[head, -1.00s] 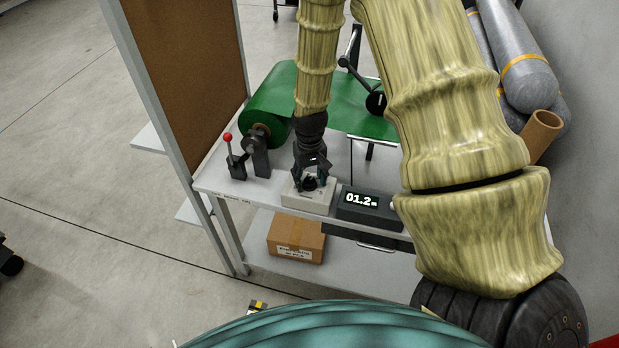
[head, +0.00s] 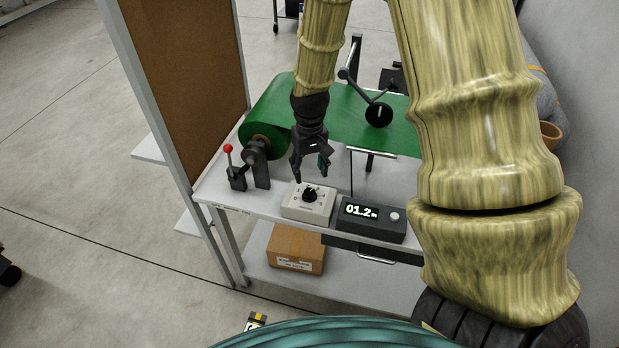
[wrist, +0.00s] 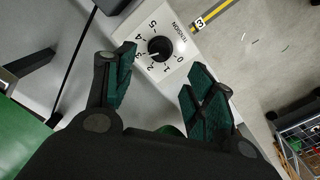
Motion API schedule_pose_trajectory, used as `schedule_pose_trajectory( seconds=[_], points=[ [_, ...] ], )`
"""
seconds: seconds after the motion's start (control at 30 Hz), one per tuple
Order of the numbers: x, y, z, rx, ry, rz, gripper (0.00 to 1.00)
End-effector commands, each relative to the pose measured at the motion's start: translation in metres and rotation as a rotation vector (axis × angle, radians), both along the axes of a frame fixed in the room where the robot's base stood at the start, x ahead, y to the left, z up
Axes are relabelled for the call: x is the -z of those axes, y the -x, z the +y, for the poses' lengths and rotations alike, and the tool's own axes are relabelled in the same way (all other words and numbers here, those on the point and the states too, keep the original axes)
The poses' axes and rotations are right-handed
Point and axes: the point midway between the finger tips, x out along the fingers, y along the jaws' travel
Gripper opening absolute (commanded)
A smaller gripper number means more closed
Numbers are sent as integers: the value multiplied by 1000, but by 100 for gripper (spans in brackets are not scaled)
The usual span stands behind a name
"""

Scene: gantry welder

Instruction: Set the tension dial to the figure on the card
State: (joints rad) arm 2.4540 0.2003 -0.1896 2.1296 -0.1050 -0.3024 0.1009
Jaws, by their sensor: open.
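The tension dial is a black knob (head: 310,195) on a pale control box (head: 293,209) at the bench's front edge. In the wrist view the knob (wrist: 160,47) is ringed by figures from 0 to 5 beside the word TENSION. Its white mark points to the lower left, around 3 or 2; I cannot tell exactly. My gripper (head: 311,174) is open and empty, above and behind the knob and apart from it. In the wrist view its dark green finger pads stand either side, short of the knob. I cannot make out a card with a figure.
A black display (head: 372,217) reading 01.2 stands right of the box. A red-knobbed lever (head: 236,170) and a green roll (head: 275,110) are to the left. A crank (head: 378,115) stands behind. A cardboard box (head: 295,249) lies on the lower shelf.

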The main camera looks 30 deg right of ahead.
Motion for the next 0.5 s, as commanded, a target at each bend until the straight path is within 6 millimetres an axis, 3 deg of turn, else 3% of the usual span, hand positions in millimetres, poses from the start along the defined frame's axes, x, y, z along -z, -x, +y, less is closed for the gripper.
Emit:
schedule_pose_trajectory(
  seconds=[0.2, 0.5],
  points=[
    [-23, -1, 0, 0, 1, -2, 55],
    [-31, 0, 0, 0, 0, 0, 55]
  ],
)
